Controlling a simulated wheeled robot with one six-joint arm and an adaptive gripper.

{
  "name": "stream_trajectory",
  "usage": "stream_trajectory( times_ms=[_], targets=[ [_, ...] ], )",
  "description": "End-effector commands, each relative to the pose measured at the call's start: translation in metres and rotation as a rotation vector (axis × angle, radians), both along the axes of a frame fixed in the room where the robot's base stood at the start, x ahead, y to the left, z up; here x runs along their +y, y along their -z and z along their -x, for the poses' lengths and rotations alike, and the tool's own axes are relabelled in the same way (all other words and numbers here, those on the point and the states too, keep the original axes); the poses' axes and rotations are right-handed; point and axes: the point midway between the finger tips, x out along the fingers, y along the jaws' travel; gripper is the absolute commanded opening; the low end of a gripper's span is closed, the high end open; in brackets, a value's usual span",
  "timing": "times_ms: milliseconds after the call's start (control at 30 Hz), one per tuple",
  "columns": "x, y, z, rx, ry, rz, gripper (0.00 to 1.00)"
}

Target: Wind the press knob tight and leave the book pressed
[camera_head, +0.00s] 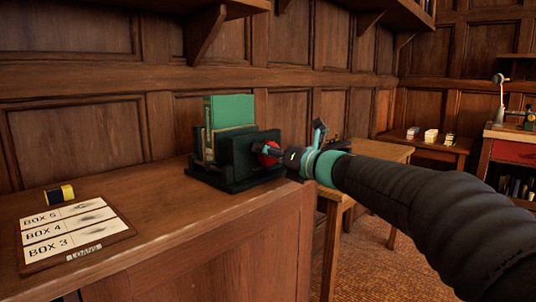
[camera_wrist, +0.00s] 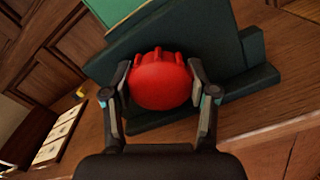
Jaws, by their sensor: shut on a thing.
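The dark green press (camera_head: 250,150) stands on the wooden cabinet top near its right end. A green book (camera_head: 229,112) stands upright in it, its top above the press walls. The red knob (camera_head: 268,154) is on the press's right side. My gripper (camera_head: 267,150) reaches in from the right with its fingers at the knob. In the wrist view the red knob (camera_wrist: 161,82) sits between both fingers of my gripper (camera_wrist: 162,90), which is shut on it. The press (camera_wrist: 220,45) is behind the knob there. Whether the plate touches the book is hidden.
A board with labelled box cards (camera_head: 75,237) and a yellow-and-black roll (camera_head: 60,194) lie on the cabinet top (camera_head: 160,215) to the left. A wooden table (camera_head: 375,150) stands behind my arm. Shelf brackets (camera_head: 207,32) hang above the press.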

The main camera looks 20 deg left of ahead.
Motion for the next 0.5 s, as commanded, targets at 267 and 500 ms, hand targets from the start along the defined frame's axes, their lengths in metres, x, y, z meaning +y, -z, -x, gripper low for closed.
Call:
stream_trajectory(
  times_ms=[267, 500],
  targets=[
    [-0.0011, -0.0009, -0.0011, 0.074, 0.004, -0.032, 0.25],
    [-0.0011, -0.0008, -0.0012, 0.332, 0.004, -0.14, 0.25]
  ],
)
